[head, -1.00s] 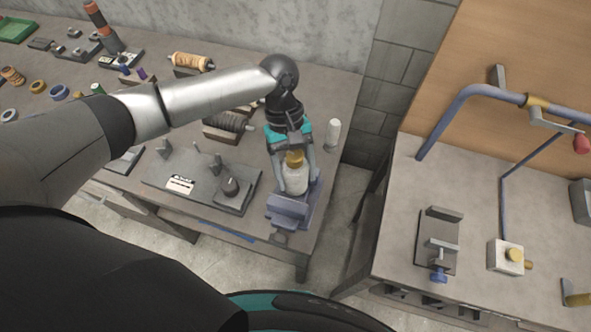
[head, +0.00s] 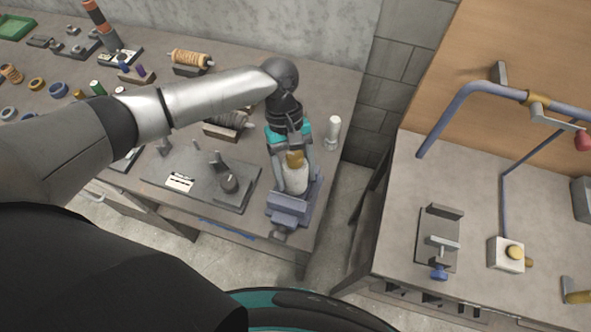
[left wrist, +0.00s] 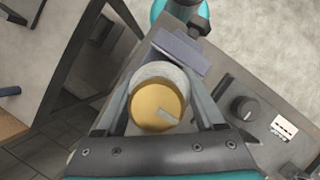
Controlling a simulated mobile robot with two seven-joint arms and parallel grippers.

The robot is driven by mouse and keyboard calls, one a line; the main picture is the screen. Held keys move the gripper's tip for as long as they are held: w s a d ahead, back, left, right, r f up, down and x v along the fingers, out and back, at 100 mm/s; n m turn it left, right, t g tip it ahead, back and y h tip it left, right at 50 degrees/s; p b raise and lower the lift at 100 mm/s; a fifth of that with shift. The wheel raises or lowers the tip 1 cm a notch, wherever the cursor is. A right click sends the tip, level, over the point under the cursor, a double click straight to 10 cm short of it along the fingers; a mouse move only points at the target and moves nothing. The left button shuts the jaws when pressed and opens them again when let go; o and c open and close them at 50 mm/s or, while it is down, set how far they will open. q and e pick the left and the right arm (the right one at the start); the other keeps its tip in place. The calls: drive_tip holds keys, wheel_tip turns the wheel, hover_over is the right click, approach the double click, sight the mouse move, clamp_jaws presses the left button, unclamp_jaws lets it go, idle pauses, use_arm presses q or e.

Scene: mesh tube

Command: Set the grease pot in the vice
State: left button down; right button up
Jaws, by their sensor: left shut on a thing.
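The grease pot (head: 296,178) is a pale jar with a brass-coloured lid. My left gripper (head: 293,170) is shut on it from behind. The blue-grey vice (head: 288,208) stands at the front right corner of the left bench. The pot is upright or nearly so, at the vice, between or just above its jaws; I cannot tell whether it rests on anything. In the left wrist view the pot's round lid (left wrist: 158,104) is between the fingers, and a vice jaw (left wrist: 180,52) shows just beyond it. My right gripper is not in view.
A white cylinder (head: 333,131) stands right of my left gripper. A dark plate with fixtures (head: 203,182) lies left of the vice. Spools and several small parts cover the back of the left bench. A gap of floor separates it from the right bench (head: 390,240).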

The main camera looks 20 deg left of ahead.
use_arm(q)
drive_tip(key=shift+f, duration=0.7)
idle(0.5)
drive_tip(key=shift+p, duration=1.7)
idle(1.6)
unclamp_jaws()
drive_tip(key=shift+s, duration=0.1)
drive_tip(key=shift+f, duration=0.1)
drive_tip(key=shift+s+a, duration=0.1)
drive_tip(key=shift+a, duration=0.05)
drive_tip(key=v, duration=1.5)
drive_tip(key=shift+w+r, duration=0.3)
drive_tip(key=shift+r, duration=0.05)
drive_tip(key=shift+d, duration=0.25)
